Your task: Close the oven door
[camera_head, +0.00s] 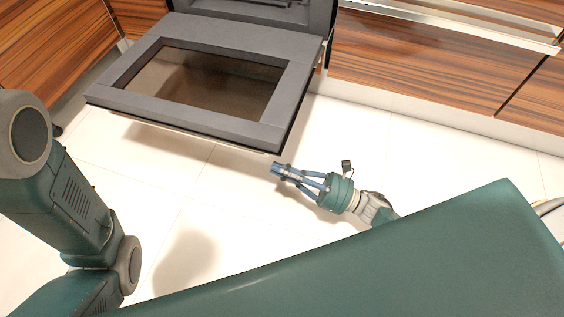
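The oven door (220,40) is dark grey with a brown glass window (205,82). It hangs folded down and open, roughly flat above the floor, in the upper left of the head view. The oven body (285,12) shows only in part at the top edge. My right gripper (281,170) is below and right of the door's front edge, apart from it in the picture. Its blue fingers point left toward the door, and nothing shows between them. Whether the fingers are open or shut is unclear at this size. My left gripper is out of the picture; only the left arm's links show.
Wood-grain cabinets stand left (50,45) and right (430,60) of the oven, with a metal handle (470,27) at the upper right. The pale tiled floor (215,200) is clear in front of the door. My green body covers the lower right.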

